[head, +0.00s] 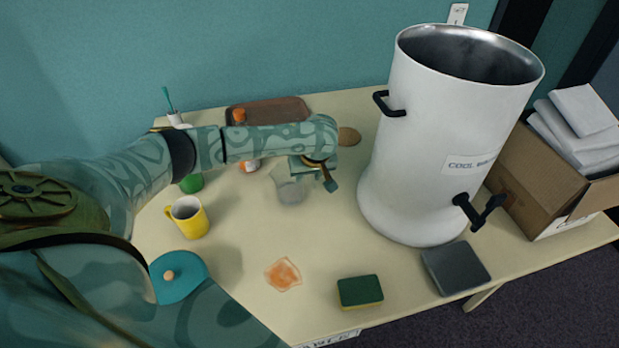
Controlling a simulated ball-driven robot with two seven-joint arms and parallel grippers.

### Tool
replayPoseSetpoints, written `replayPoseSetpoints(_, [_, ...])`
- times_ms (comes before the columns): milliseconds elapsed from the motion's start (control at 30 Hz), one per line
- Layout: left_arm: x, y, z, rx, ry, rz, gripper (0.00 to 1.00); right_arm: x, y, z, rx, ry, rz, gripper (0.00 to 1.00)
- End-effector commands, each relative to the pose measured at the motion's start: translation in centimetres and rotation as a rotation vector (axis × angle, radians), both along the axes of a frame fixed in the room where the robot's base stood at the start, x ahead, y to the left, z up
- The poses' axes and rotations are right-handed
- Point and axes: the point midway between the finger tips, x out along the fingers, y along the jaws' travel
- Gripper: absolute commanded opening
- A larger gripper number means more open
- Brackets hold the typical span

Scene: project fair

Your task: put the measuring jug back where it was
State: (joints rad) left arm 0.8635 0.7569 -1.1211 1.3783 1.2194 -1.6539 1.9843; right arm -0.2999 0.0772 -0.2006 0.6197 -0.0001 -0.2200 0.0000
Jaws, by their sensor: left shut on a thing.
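The measuring jug (290,189) is a clear, greyish vessel near the middle of the table in the head view. My left gripper (312,170) is at its upper right rim and is shut on it. The gripper and wrist hide part of the jug's top. The jug looks upright; I cannot tell whether its base touches the table. My right gripper is not in view.
A tall white pot (425,150) stands right of the jug. A yellow mug (188,218) is to the left. A green sponge (360,291), a grey square (456,268) and an orange patch (283,274) lie nearer.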

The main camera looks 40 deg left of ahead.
Motion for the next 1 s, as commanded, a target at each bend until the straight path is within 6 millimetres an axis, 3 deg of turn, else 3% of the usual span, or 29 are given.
replayPoseSetpoints(300, [0.1, 0.0, 0.0, -0.001, -0.002, 0.000, 0.00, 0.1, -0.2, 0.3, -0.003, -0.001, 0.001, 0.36])
replayPoseSetpoints(333, [0.1, 0.0, 0.0, -0.001, -0.002, 0.000, 0.44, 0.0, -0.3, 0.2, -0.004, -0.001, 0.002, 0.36])
replayPoseSetpoints(400, [0.1, 0.0, 0.0, -0.001, -0.002, 0.000, 0.58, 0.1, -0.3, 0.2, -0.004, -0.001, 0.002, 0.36])
replayPoseSetpoints(733, [0.0, -0.1, 0.4, -0.001, -0.002, 0.000, 0.58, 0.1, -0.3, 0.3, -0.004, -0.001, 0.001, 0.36])
replayPoseSetpoints(1000, [-1.0, -1.7, 6.1, -0.002, -0.005, -0.002, 0.58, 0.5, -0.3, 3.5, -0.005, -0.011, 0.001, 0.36])
